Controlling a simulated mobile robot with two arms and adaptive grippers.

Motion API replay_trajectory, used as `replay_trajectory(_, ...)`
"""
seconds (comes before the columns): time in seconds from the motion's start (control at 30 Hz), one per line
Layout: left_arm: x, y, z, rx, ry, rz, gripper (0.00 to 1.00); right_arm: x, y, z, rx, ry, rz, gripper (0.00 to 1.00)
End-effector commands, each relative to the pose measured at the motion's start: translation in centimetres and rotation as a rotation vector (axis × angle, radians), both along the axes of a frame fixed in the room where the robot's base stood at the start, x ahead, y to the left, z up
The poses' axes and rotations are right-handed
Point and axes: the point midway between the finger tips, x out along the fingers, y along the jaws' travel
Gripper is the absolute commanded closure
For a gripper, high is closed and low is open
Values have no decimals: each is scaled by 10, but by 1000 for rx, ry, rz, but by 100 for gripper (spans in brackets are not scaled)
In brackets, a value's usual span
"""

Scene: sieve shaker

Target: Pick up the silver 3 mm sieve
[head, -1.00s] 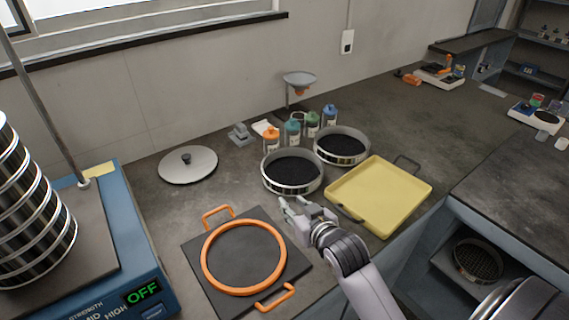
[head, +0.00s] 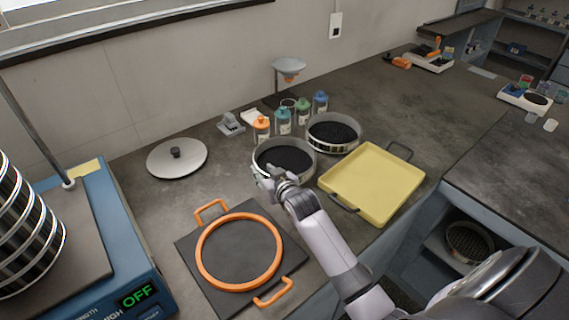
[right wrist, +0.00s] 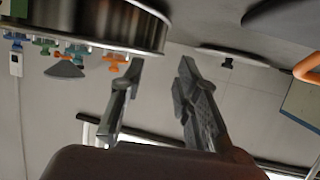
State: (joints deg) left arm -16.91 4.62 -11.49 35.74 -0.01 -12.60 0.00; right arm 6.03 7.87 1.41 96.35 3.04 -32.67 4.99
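Two silver round sieves with dark insides stand on the counter, the nearer one (head: 297,174) and the farther one (head: 350,147). No size mark is readable, so I cannot tell which is 3 mm. My right gripper (head: 265,174) is at the near left rim of the nearer sieve. In the right wrist view the gripper (right wrist: 158,72) is open, with nothing between its fingers. A silver sieve wall (right wrist: 135,25) is beside the fingertips there; I cannot tell whether they touch. My left gripper is out of view.
A yellow tray (head: 375,180) lies right of the sieves, and several bottles (head: 283,123) stand behind. An orange ring (head: 203,262) on a dark plate is in front. A grey lid (head: 160,160) lies left. Another mesh sieve (head: 468,240) sits on a low shelf.

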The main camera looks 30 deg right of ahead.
Motion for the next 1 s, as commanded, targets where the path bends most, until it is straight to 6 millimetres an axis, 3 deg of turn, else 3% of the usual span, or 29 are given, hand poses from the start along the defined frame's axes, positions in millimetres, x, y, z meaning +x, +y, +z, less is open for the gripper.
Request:
replay_trajectory(0.17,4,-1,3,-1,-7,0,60,12,-1,-4,0,0,0,70)
replay_trajectory(0.5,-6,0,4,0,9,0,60,46,-3,-19,1,0,0,70)
replay_trajectory(0.8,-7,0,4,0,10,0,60,49,-4,-20,1,0,0,71)
replay_trajectory(1.0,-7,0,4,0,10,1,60,49,-4,-20,1,0,0,84)
